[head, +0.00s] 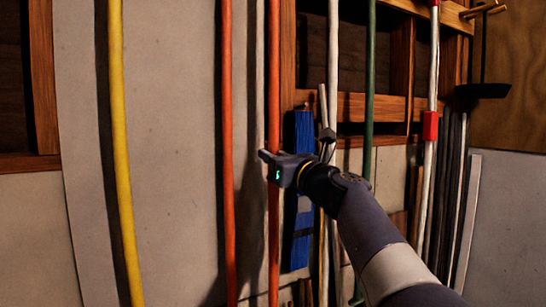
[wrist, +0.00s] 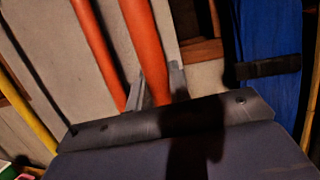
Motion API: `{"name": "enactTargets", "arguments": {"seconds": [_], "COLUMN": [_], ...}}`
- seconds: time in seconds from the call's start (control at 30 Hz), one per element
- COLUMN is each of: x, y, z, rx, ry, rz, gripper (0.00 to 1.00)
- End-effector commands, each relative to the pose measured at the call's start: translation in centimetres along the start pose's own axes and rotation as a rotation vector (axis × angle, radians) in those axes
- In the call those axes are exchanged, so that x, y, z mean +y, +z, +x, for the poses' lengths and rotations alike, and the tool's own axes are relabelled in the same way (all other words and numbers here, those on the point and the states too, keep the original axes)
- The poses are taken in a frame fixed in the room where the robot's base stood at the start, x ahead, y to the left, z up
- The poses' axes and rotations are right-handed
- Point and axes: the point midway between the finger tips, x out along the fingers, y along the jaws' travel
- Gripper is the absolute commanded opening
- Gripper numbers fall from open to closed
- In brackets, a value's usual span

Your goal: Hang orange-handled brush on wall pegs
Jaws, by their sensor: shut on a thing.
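Two upright orange handles stand side by side in the head view. My gripper (head: 269,160) is shut on the right orange handle (head: 274,80), partway up it. In the wrist view this handle (wrist: 146,45) runs down between the two grey fingertips (wrist: 155,88). The left orange handle (head: 227,120) stands free, and it also shows in the wrist view (wrist: 96,50). No brush head of either handle is in view. Yellowish wall pegs (head: 485,9) stick out at the top right of the head view.
A yellow pole (head: 120,150) stands at left. A green pole (head: 370,90) and a red-and-white pole (head: 431,125) stand close right of my gripper. A blue item (head: 302,150) is behind it. A dark T-shape (head: 483,90) shows below the pegs; I cannot tell whether it is shadow.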

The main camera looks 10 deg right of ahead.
Motion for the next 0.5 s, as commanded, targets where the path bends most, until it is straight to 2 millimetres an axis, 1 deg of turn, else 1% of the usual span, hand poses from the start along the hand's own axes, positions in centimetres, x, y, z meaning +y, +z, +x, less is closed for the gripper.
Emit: {"name": "enactTargets", "arguments": {"seconds": [0.5], "x": [0.04], "y": [-0.91], "z": [-0.27], "rx": [-0.003], "ry": [0.000], "rz": [-0.001], "gripper": [0.00]}}
